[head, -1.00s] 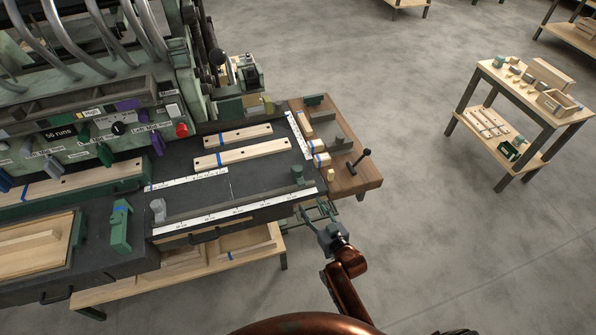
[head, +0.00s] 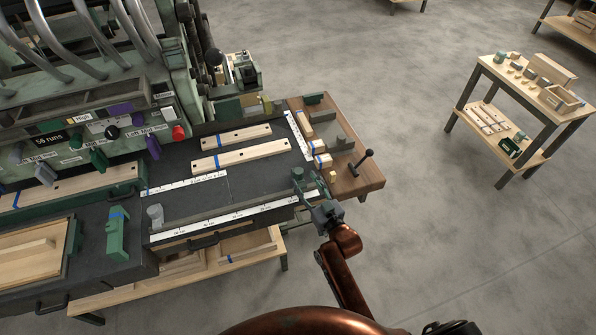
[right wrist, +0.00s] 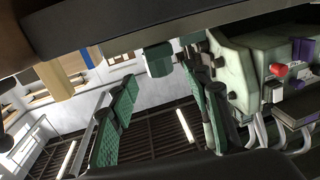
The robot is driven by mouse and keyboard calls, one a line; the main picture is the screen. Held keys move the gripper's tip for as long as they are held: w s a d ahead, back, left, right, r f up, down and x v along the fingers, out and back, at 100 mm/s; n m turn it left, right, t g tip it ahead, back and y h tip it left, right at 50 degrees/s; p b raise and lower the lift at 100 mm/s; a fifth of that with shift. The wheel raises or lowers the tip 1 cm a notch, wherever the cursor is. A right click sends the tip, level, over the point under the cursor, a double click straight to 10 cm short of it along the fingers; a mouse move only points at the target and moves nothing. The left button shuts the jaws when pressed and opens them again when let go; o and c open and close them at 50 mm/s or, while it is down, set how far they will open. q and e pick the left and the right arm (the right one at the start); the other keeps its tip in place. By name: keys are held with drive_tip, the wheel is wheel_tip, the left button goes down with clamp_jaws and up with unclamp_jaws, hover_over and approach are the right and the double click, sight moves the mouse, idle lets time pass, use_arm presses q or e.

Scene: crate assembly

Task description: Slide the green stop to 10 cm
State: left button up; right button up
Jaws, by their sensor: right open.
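The green stop (head: 297,173) is a small block at the right end of the long front rail, above the white front scale (head: 235,214). My right gripper (head: 304,184) is at this end of the rail and partly covers the stop in the head view. In the right wrist view the stop (right wrist: 158,59) shows as a green block beyond the gap between the two green-padded fingers (right wrist: 160,76). The fingers are apart, one on each side of it. I cannot tell whether either touches it. The scale's numbers are too small to read surely. My left gripper is not in view.
A grey cylinder (head: 155,214) stands at the rail's left end. Two wooden strips (head: 240,155) lie on the dark bed behind. A wooden side board (head: 358,182) with small blocks and a black-knobbed lever (head: 362,160) is close to my right gripper.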

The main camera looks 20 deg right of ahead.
sight(301, 176)
drive_tip(key=shift+w+a+f+b, duration=0.1)
drive_tip(key=shift+w+a+b, duration=0.1)
drive_tip(key=shift+w, duration=1.2)
drive_tip(key=shift+w+a+b, duration=0.15)
drive_tip(key=shift+w+a, duration=0.05)
drive_tip(key=shift+w, duration=1.15)
drive_tip(key=shift+c, duration=0.5)
clamp_jaws()
